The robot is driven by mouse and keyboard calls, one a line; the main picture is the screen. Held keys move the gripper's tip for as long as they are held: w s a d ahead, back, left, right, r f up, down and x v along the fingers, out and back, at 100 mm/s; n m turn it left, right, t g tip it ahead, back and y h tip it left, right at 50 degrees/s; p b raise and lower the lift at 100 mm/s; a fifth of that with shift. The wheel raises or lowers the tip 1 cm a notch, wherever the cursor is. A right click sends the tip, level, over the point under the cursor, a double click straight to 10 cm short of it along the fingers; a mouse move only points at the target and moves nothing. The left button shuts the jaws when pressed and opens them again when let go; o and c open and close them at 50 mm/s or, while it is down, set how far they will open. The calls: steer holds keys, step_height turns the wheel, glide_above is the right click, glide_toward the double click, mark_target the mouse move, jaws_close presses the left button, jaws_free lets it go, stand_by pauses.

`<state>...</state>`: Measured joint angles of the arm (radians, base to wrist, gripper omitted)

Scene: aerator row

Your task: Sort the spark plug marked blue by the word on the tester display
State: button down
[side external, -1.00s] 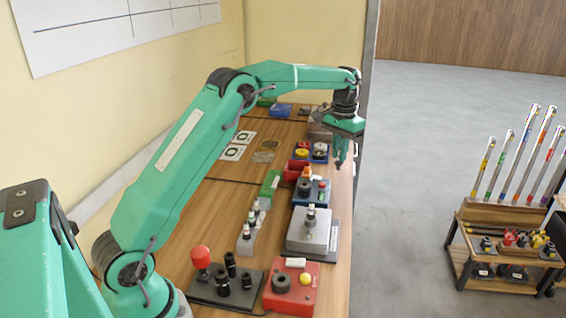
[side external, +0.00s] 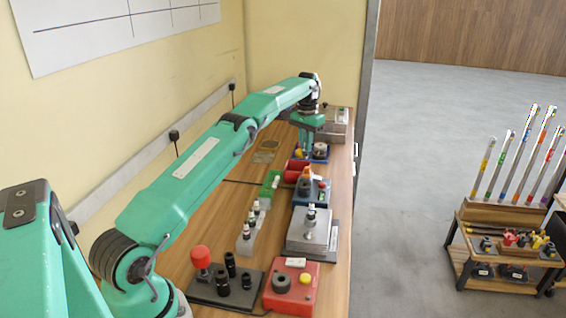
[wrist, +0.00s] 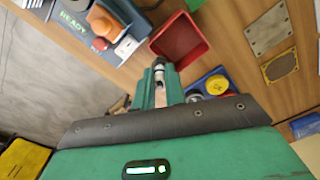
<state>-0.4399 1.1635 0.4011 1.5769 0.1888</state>
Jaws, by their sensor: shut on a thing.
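My gripper (wrist: 160,88) is shut on a spark plug (wrist: 159,74), whose pale metal part shows between the fingers in the wrist view. Its colour mark cannot be made out. In the side view my gripper (side external: 307,153) hangs by the blue bin (side external: 325,158). The tester (wrist: 98,32), a dark box with an orange knob, reads READY on its display (wrist: 74,20). A red bin (wrist: 178,40) lies just beyond the fingers, and the blue bin (wrist: 205,88) with a yellow round thing lies right of them. Several spark plugs stand in a grey rack (side external: 246,238).
A grey block (side external: 308,235) carries an upright plug. A red box (side external: 298,292) and a dark base (side external: 215,292) with a red knob stand nearest. A green block (side external: 269,187) lies left of the tester. The bench's right edge drops to the floor.

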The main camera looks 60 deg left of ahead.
steer(key=shift+s+a+f, duration=0.1)
steer(key=shift+a+f, duration=0.1)
steer(key=shift+a, duration=0.25)
steer(key=shift+s+a+f, duration=0.1)
steer(key=shift+a+f, duration=0.05)
steer(key=shift+a, duration=0.25)
steer(key=shift+f, duration=0.1)
steer(key=shift+f, duration=2.9)
steer(key=c, duration=1.4)
jaws_free()
steer(key=shift+o, duration=0.2)
steer(key=shift+r, duration=0.1)
